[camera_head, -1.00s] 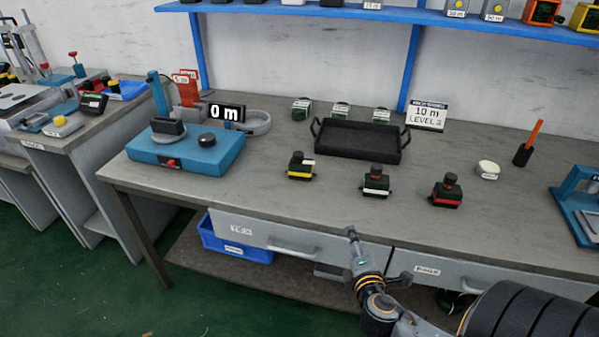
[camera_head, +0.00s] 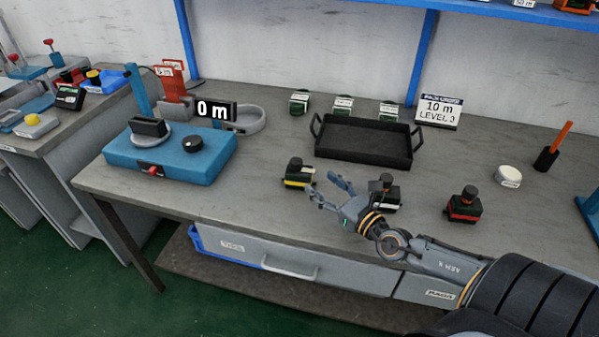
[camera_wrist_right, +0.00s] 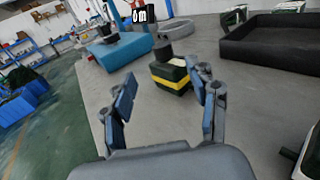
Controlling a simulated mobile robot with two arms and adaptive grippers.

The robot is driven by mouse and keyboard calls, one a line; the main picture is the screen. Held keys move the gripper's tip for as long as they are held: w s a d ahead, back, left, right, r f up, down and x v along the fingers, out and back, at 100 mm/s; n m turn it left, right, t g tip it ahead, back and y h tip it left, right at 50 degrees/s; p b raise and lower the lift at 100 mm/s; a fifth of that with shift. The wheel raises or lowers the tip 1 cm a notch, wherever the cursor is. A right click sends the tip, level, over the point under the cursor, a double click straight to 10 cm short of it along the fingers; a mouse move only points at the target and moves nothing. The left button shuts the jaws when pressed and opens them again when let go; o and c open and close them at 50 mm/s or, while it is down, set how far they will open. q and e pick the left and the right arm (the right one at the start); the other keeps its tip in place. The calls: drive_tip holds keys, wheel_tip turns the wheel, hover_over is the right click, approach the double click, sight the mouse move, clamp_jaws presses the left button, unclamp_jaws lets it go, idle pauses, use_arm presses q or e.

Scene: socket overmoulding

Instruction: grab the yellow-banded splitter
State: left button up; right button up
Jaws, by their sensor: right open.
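The yellow-banded splitter (camera_head: 296,174) stands upright on the grey bench, left of my right gripper. It is a dark green block with a yellow band and a black knob on top. My right gripper (camera_head: 322,188) is open and empty, with its fingers pointing left toward the splitter. In the right wrist view the splitter (camera_wrist_right: 170,72) stands ahead of the open fingers (camera_wrist_right: 168,98), beyond the tips and apart from them. My left gripper is not in view.
The white-banded splitter (camera_head: 386,194) is partly hidden behind my right gripper. A red-banded splitter (camera_head: 464,205) stands further right. A black tray (camera_head: 365,158) lies behind, and a blue device (camera_head: 205,162) stands left. The bench between splitter and blue device is clear.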

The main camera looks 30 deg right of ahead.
sight(300, 165)
drive_tip(key=w, duration=0.3)
drive_tip(key=shift+a+r, duration=0.15)
drive_tip(key=shift+w+f+p, duration=0.2)
drive_tip(key=shift+w+p, duration=0.2)
drive_tip(key=shift+w, duration=0.85)
drive_tip(key=shift+w+a, duration=0.1)
drive_tip(key=shift+w, duration=0.55)
drive_tip(key=w, duration=0.4)
drive_tip(key=shift+w+a+f, duration=0.1)
drive_tip(key=shift+w+f, duration=0.05)
drive_tip(key=shift+w, duration=0.2)
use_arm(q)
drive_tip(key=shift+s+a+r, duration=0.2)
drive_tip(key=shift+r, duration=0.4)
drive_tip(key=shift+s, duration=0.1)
use_arm(e)
drive_tip(key=shift+c, duration=0.3)
drive_tip(key=c, duration=1.1)
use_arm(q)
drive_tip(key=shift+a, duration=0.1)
use_arm(e)
clamp_jaws()
